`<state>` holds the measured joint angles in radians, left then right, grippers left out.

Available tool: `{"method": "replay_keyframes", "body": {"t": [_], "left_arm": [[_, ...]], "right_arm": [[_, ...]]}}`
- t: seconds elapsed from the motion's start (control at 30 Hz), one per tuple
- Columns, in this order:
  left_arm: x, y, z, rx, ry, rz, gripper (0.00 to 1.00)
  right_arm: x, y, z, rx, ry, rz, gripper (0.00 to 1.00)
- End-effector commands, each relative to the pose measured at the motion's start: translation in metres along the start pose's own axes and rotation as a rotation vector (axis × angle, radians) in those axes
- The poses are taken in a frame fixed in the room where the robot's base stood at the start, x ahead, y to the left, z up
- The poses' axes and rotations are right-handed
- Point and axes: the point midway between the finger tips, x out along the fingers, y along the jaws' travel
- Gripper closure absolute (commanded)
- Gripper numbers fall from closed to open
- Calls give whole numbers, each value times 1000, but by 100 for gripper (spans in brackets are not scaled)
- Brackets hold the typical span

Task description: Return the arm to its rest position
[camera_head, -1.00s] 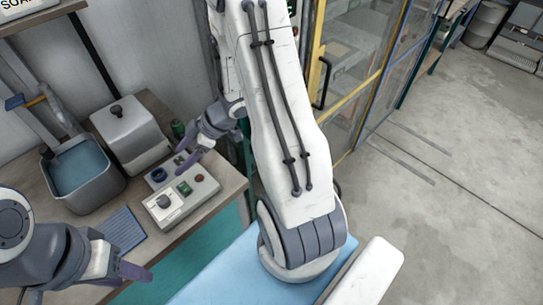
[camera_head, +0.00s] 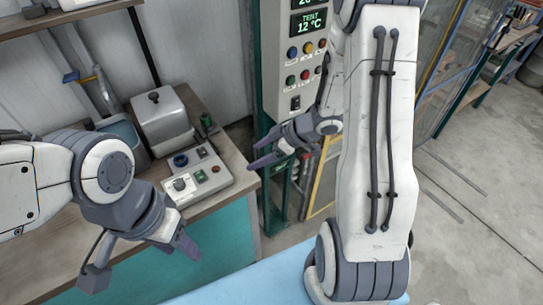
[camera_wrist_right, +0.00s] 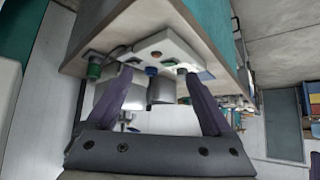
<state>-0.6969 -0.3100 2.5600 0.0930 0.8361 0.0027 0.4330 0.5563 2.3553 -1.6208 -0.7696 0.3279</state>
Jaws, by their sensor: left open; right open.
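My right arm (camera_head: 385,130) stands tall in the head view, white with dark cables. Its gripper (camera_head: 262,158) is open and empty, to the right of the control box (camera_head: 197,175) and clear of it. In the right wrist view the gripper's two purple fingers (camera_wrist_right: 160,95) are spread, with the control box (camera_wrist_right: 165,48) seen beyond them. My left gripper (camera_head: 186,248) is open and empty in front of the bench, nearer than the control box.
A wooden bench (camera_head: 235,150) carries the control box and a grey lidded container (camera_head: 161,122). A blue-filled bin (camera_head: 122,128) is partly behind my left arm. A grey panel (camera_head: 292,75) with buttons and displays stands behind my right gripper. Open floor (camera_head: 480,230) lies at right.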

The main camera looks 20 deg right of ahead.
Motion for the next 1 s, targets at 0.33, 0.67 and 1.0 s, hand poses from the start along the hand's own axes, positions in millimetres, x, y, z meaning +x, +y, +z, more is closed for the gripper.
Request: {"method": "replay_keyframes", "body": {"t": [0.33,0.67,1.0], "left_arm": [[0,0,0,0,0,0,50],[0,0,0,2,0,0,50],[0,0,0,2,0,0,50]], "right_arm": [[-3,2,3,5,0,5,15],[-1,4,-4,-9,-19,28,15],[-18,-3,-78,1,-314,394,15]]}}
